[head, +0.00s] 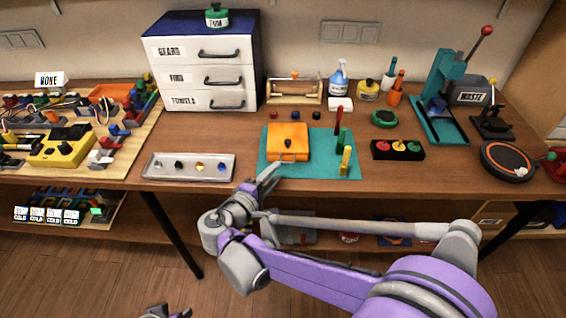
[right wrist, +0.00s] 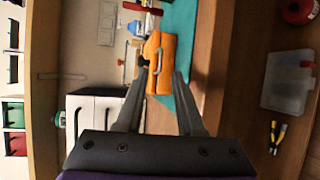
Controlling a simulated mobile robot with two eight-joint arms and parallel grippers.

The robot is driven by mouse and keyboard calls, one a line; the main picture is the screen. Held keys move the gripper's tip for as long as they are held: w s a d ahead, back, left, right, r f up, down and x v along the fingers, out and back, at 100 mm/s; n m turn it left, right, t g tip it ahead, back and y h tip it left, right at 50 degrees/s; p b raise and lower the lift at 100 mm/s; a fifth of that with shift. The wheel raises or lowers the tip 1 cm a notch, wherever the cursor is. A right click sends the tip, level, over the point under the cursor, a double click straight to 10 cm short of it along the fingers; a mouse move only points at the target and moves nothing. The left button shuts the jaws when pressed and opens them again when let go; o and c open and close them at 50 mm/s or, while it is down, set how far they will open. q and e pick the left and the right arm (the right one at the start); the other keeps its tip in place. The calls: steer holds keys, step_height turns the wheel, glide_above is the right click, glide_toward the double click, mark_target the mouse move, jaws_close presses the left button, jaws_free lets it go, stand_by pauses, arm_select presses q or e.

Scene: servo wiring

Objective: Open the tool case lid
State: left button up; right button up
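The orange tool case (head: 288,138) stands on a teal mat (head: 318,168) with its lid closed; a small handle or latch shows on its front. My right gripper (head: 267,180) is open and empty, just in front of the case at the table's front edge. In the right wrist view the case (right wrist: 160,62) shows beyond and between the two spread fingers, apart from them. My left gripper (head: 166,312) shows only partly at the bottom edge of the head view, low and far from the case; its fingers are mostly cut off.
A black box with round coloured tops (head: 398,150) is farther right. A white drawer cabinet (head: 200,75) stands behind left.

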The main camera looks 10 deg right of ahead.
mark_target(288, 139)
steer(key=x, duration=0.6)
steer(key=shift+w+d, duration=0.2)
steer(key=shift+w, duration=0.05)
jaws_close()
stand_by(1.2)
